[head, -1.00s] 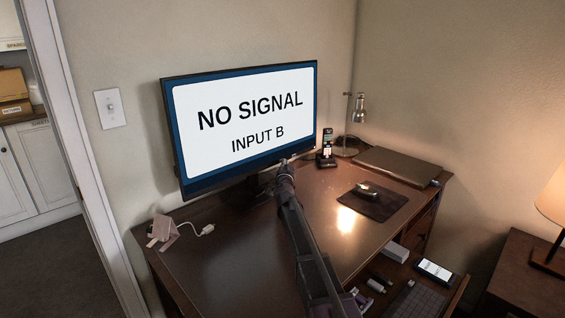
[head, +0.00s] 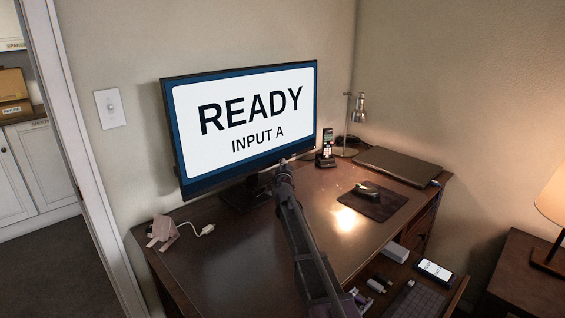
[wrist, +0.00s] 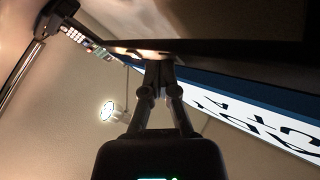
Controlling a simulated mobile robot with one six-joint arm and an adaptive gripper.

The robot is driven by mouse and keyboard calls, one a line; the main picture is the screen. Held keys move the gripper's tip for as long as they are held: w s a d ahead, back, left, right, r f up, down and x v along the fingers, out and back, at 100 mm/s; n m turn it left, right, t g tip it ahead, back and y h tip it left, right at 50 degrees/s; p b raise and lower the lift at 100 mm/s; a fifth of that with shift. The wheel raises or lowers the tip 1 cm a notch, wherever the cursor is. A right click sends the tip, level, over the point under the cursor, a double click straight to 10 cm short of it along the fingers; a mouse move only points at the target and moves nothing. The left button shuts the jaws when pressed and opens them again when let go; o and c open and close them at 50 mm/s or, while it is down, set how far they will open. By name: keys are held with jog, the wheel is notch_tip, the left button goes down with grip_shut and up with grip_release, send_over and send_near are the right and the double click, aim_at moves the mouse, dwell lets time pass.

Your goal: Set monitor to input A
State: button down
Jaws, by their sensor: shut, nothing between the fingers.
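The monitor (head: 243,115) stands at the back of the desk, and its screen reads "READY" and "INPUT A". In the wrist view the screen (wrist: 255,100) shows at a steep slant on the right, with its dark lower edge running across the upper part. My gripper (head: 283,163) is at the monitor's bottom edge, right of its stand. In the wrist view my gripper (wrist: 158,70) is shut and empty, with its tips close to the underside of that edge. I cannot tell whether they touch it. No button is visible.
A cordless phone (head: 326,150), a lamp (head: 358,115) and a closed laptop (head: 398,165) stand at the back right. A mouse (head: 367,190) lies on a dark pad. A charger with a cable (head: 165,232) lies at the left. An open drawer (head: 395,290) holds several items. The desk's left middle is clear.

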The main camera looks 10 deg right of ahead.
jog(key=shift+s+d, duration=0.45)
jog(key=shift+s, duration=0.15)
jog(key=shift+s, duration=0.1)
dwell(0.3)
jog(key=shift+s+d+r, duration=0.1)
jog(key=shift+s+d, duration=0.65)
jog(key=shift+s, duration=0.25)
jog(key=shift+s+d+r, duration=0.1)
jog(key=shift+s+d, duration=0.6)
jog(key=shift+s, duration=0.25)
